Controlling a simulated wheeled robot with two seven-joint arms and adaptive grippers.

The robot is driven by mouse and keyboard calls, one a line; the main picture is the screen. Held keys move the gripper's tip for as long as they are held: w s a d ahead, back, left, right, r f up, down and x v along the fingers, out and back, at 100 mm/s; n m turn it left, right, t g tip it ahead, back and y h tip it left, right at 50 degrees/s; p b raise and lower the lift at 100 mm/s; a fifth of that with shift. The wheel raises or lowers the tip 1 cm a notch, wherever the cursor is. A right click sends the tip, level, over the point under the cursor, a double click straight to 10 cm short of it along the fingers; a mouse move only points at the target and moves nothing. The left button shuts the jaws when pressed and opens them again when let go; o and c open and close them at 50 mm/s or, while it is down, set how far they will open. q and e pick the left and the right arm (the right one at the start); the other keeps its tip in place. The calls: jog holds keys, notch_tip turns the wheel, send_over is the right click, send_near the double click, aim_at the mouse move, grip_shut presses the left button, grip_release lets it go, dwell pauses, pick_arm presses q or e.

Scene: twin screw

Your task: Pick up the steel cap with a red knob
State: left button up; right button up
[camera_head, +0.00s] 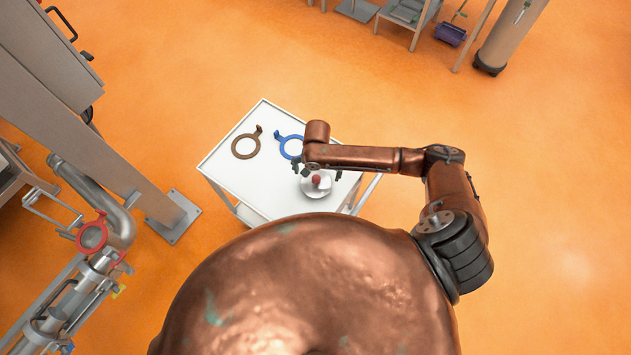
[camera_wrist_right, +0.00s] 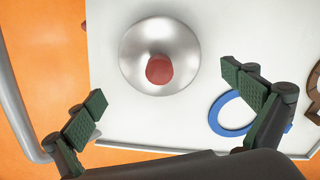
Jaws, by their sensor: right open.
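The steel cap (camera_head: 318,190) is a round, shiny dome with a red knob (camera_head: 316,181) on top. It sits upright on the white table (camera_head: 238,170), near its right side in the head view. In the right wrist view the steel cap (camera_wrist_right: 137,47) and its red knob (camera_wrist_right: 159,69) show at upper middle. My right gripper (camera_head: 316,171) is over the cap, its arm reaching in from the right. In the right wrist view my right gripper (camera_wrist_right: 168,106) is open and empty, with the cap beyond its fingertips, apart from them. My left gripper is not in view.
A brown ring with a handle (camera_head: 235,148) and a blue ring with a handle (camera_head: 283,149) lie on the table; the blue one is near my right arm. Steel pipes with a red ring (camera_head: 80,238) stand at left. Open orange floor (camera_head: 560,150) lies to the right.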

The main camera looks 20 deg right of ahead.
aim_at(316, 182)
jog(key=shift+a+f, duration=0.1)
jog(key=shift+f, duration=0.35)
jog(key=f, duration=0.4)
jog(key=shift+s+a+f, duration=0.15)
jog(key=shift+s+f, duration=0.05)
jog(key=shift+s, duration=0.05)
jog(key=shift+f, duration=0.25)
jog(key=c, duration=1.3)
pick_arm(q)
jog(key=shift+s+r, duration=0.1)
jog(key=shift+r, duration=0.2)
pick_arm(e)
jog(key=shift+c, duration=0.4)
jog(key=shift+r, duration=0.15)
